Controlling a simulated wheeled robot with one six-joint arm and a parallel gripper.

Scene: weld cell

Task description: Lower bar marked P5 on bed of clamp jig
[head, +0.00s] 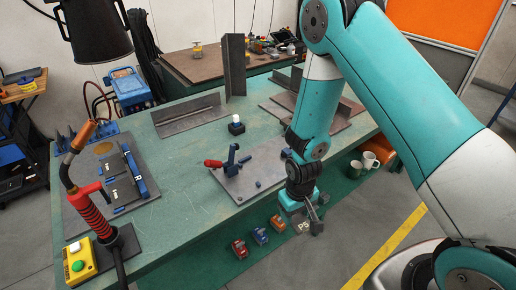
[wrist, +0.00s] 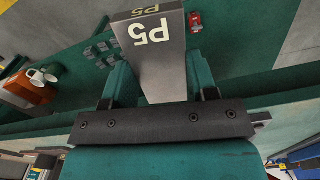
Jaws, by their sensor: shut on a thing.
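My gripper (head: 308,217) is shut on the bar marked P5 (head: 302,227), in front of the bench's near edge in the head view. The clamp jig (head: 232,188) is a grey plate on the bench with a toggle clamp (head: 229,160), red handle to the left, and small blue pins. My gripper and the bar are to the right of and nearer than the jig, apart from it. My arm hides the jig's right end.
The green bench (head: 190,215) is clear between the jig and the left fixture plate (head: 140,192). A block with a white top (head: 236,125) stands behind the jig. Steel angles (head: 190,117) lie farther back. Small red (head: 240,249) and blue (head: 259,237) items lie below the near edge.

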